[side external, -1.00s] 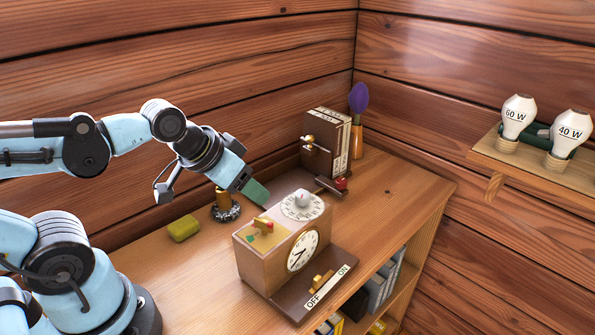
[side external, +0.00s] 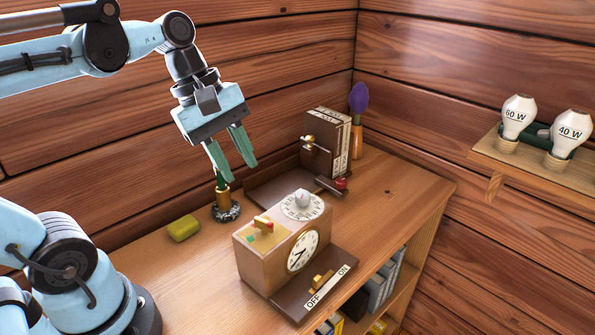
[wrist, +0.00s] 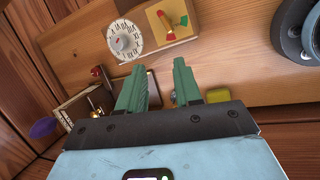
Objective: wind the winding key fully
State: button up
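A wooden clock box (side external: 262,262) stands on the desk with a round white clock face on its front. On its top, a small brass piece that looks like the winding key (side external: 263,223) sits on a pale plate with red and green marks. In the wrist view, red and green marks on this plate (wrist: 172,20) show at the top. A white numbered dial (side external: 301,206) with a grey knob is beside it. My gripper (side external: 236,162) is open and empty, above and behind the clock box, fingers pointing down. The wrist view shows both green fingers (wrist: 160,68) apart with nothing between them.
A brass cup on a dark base (side external: 222,206) stands just below my fingers. A yellow block (side external: 183,228) lies to its left. A dark brown box (side external: 325,145) with brass fittings and a red-knobbed lever stands behind. Two bulbs (side external: 517,112) are on the right shelf. The desk's right is clear.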

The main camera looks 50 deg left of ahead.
aim_at(263, 220)
jog(key=shift+w+d+f+n+g+h, duration=0.1)
jog(key=shift+d+f+n+g+h, duration=0.15)
jog(key=shift+d+f+n, duration=0.85)
jog(key=shift+d+f+n+g+h, duration=0.2)
jog(key=shift+d+f+n, duration=0.4)
jog(key=shift+f, duration=0.95)
jog(key=shift+w+d+f+n+g+h, duration=0.15)
jog(key=shift+d+f+n+h, duration=0.1)
jog(key=shift+d+f+n, duration=0.85)
jog(key=shift+s+a+f+m, duration=0.1)
jog(key=shift+a+f+m, duration=0.1)
jog(key=shift+m, duration=0.1)
jog(key=shift+c, duration=0.3)
grip_shut()
